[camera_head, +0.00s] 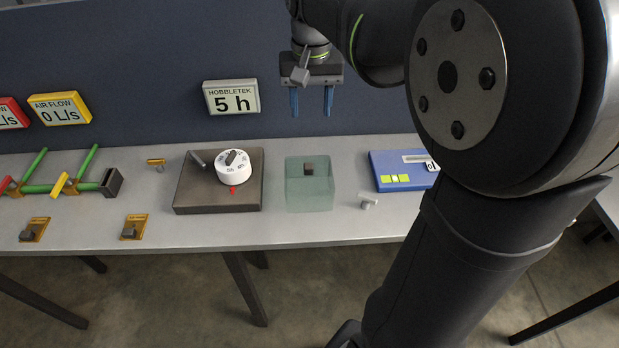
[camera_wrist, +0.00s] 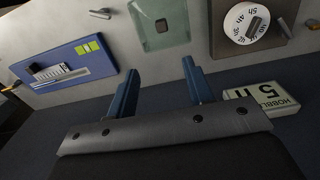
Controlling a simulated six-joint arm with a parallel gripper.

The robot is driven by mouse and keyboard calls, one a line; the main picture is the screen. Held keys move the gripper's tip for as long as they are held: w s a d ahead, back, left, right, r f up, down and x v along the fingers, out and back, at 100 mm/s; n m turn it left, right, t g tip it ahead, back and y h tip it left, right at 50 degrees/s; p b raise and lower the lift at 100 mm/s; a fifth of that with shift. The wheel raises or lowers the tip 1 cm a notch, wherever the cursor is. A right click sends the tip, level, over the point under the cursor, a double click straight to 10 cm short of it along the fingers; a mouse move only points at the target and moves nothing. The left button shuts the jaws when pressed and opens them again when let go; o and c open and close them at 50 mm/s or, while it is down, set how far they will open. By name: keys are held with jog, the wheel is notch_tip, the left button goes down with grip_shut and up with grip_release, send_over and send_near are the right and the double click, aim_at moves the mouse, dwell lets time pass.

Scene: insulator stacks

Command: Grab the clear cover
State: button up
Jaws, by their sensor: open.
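The clear cover (camera_head: 309,190) is a greenish see-through box on the grey table, with a small dark knob or block showing at its top middle. It also shows in the wrist view (camera_wrist: 150,33) at the top, beyond my fingers. My gripper (camera_head: 311,104) has two blue fingers, spread apart and empty, pointing down. It is above and behind the cover, near the dark back wall, and does not touch it. In the wrist view my gripper (camera_wrist: 160,85) lies below the cover in the picture.
A dark box with a white dial (camera_head: 233,167) stands close left of the cover. A blue device (camera_head: 400,171) and a small grey piece (camera_head: 368,201) are to its right. The "5 h" display (camera_head: 231,97) is on the wall. Green pipes (camera_head: 60,185) lie at far left.

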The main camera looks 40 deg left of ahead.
send_over(309, 165)
jog(key=f, duration=1)
jog(key=shift+w+a+f, duration=0.1)
jog(key=shift+w+f, duration=0.05)
jog(key=shift+w, duration=0.2)
jog(key=shift+s+f, duration=0.25)
jog(key=shift+f, duration=1.1)
jog(key=shift+s+f, duration=0.2)
jog(key=shift+f, duration=1.1)
grip_shut()
